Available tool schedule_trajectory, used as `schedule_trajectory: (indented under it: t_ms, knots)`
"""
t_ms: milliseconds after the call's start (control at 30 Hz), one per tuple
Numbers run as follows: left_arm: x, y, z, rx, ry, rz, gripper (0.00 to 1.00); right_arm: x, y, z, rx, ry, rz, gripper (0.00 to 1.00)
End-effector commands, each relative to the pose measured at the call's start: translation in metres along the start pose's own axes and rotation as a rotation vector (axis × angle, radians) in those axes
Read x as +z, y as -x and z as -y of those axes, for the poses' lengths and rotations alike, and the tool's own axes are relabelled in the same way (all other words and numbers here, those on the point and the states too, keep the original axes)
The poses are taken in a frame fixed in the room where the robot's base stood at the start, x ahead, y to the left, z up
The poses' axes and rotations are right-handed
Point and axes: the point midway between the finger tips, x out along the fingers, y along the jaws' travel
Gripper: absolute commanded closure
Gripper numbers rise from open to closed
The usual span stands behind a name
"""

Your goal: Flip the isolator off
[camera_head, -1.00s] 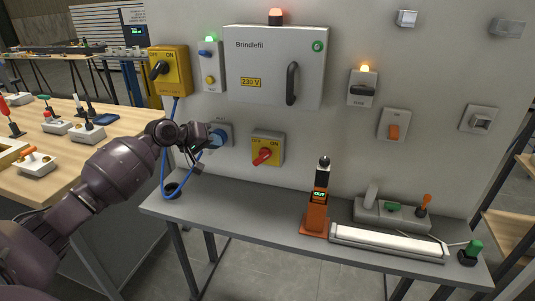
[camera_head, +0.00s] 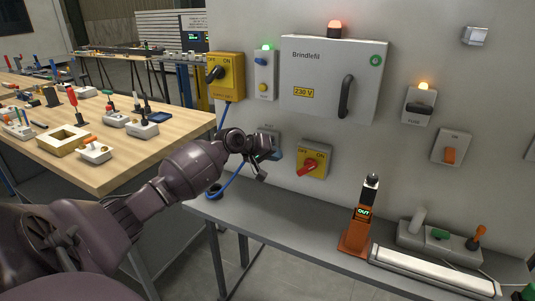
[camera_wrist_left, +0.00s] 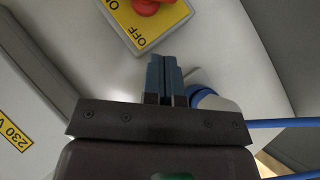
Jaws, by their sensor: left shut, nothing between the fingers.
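Two yellow OFF/ON switch boxes are on the grey wall panel; I cannot tell from labels which is the isolator. One, with a red handle (camera_head: 309,167), is the lower yellow switch (camera_head: 323,154); its handle lies slanted, its lower end to the left. The other yellow switch (camera_head: 230,88) is at upper left with a slanted black handle (camera_head: 215,74). My left gripper (camera_head: 277,155) is shut and empty, just left of the red-handled switch. In the left wrist view its fingertips (camera_wrist_left: 163,60) are apart from that switch's yellow plate (camera_wrist_left: 152,27), near its OFF label. My right gripper is out of view.
A blue-and-grey socket (camera_wrist_left: 215,102) with a blue cable is beside my left fingers. The 230 V cabinet (camera_head: 335,75) is above. A grey shelf (camera_head: 290,229) below holds an orange device (camera_head: 356,234) reading OUT. A wooden table (camera_head: 110,178) is at left.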

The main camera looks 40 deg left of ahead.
Motion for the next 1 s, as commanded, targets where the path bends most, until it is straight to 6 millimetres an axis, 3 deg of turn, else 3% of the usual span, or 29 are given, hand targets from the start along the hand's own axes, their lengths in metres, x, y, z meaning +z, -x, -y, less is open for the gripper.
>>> schedule_trajectory:
  t_ms: [200,400,1000]
  knots:
    - [0.001,-0.040,0.000,0.001,0.001,0.001,1.00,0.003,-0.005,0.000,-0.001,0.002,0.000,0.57]
    - [0.018,-0.059,-0.001,0.001,-0.001,0.001,1.00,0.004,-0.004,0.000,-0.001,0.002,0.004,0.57]
    - [0.028,-0.070,0.000,0.000,0.000,-0.001,1.00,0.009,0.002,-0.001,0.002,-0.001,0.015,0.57]
